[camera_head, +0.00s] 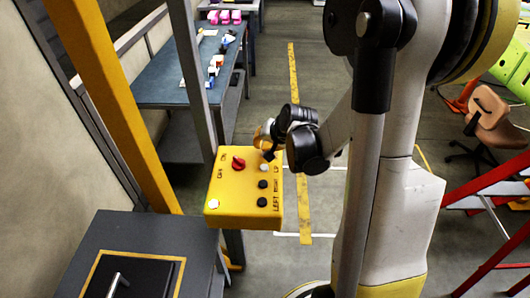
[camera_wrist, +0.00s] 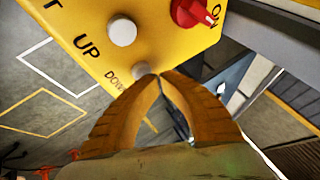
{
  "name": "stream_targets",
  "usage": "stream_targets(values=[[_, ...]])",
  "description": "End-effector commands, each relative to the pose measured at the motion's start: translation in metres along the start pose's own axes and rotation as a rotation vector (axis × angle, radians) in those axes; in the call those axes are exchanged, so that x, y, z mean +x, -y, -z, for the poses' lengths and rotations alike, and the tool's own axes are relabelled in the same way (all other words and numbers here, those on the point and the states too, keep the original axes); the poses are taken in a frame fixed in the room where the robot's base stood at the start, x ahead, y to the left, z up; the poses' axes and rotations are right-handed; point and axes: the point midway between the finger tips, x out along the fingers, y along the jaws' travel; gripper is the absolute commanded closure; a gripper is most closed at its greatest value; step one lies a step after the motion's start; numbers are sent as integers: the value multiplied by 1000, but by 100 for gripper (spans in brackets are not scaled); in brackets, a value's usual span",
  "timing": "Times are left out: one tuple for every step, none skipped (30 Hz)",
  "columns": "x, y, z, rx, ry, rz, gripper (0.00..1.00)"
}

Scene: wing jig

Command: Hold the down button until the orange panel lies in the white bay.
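The yellow control box (camera_head: 218,188) hangs beside a grey post in the head view. In the wrist view, the DOWN button (camera_wrist: 139,71) is a grey round cap beside its label, with the pale UP button (camera_wrist: 122,32) beyond it. My gripper (camera_wrist: 151,76) has its two orange fingertips together, with nothing visible between them, at the edge of the DOWN button. I cannot tell whether they press it. In the head view my gripper (camera_head: 266,140) covers the top right corner of the box and hides that button. I see no orange panel in either view.
White lines (camera_wrist: 40,47) mark a rectangle on the floor; I cannot tell if it is the bay. A red knob (camera_wrist: 192,11) is on the box near my fingers. A grey post (camera_head: 192,70) and yellow beam (camera_head: 110,90) stand left. Red frame bars (camera_head: 495,250) are right.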

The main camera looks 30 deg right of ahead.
Motion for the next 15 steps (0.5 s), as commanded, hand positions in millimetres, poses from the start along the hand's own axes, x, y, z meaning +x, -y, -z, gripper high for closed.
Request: stream_targets(values=[[1, 0, 0, 0, 0, 0, 100], [1, 0, 0, 0, 0, 0, 100], [1, -1, -1, 0, 0, 0, 100], [2, -1, -1, 0, 0, 0, 100], [2, -1, -1, 0, 0, 0, 100], [2, -1, -1, 0, 0, 0, 100], [2, -1, -1, 0, 0, 0, 100], [3, -2, -2, 0, 0, 0, 100], [3, -2, -2, 0, 0, 0, 100], [3, -2, -2, 0, 0, 0, 100], [4, -2, -2, 0, 0, 0, 100], [4, -2, -2, 0, 0, 0, 100], [4, -2, -2, 0, 0, 0, 100], [5, -2, -2, 0, 0, 0, 100], [5, -3, -3, 0, 0, 0, 100]])
